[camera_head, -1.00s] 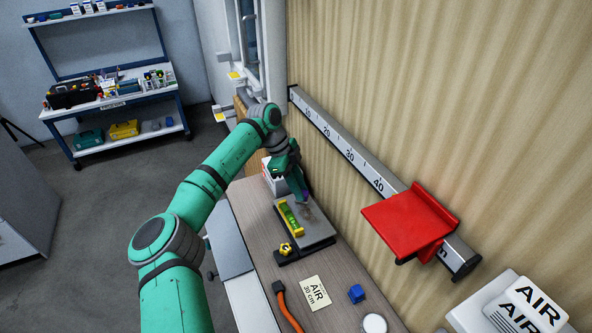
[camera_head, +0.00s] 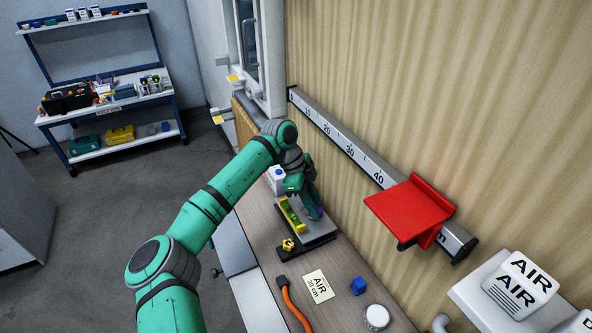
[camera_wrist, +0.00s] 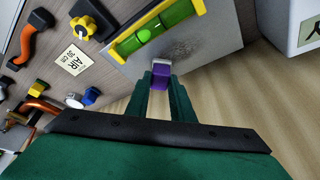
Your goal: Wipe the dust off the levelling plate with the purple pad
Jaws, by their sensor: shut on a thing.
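The levelling plate (camera_head: 318,230) is a flat grey plate on the bench by the wall; it also shows in the wrist view (camera_wrist: 219,28). A yellow and green spirit level (camera_head: 291,214) lies along its left side. My gripper (camera_head: 314,208) is over the plate's right side, shut on the purple pad (camera_wrist: 161,76). The pad also shows in the head view (camera_head: 319,211). In the wrist view, a speckled dark dust patch (camera_wrist: 181,49) lies on the plate just beyond the pad. I cannot tell whether the pad touches the plate. My gripper hides part of the plate in the head view.
A yellow knob (camera_head: 288,245) sits at the plate's near end. An AIR card (camera_head: 318,286), an orange-handled tool (camera_head: 293,305), a blue block (camera_head: 358,286) and a white round item (camera_head: 376,317) lie nearer. A red shelf (camera_head: 409,207) juts from the wall rail at right.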

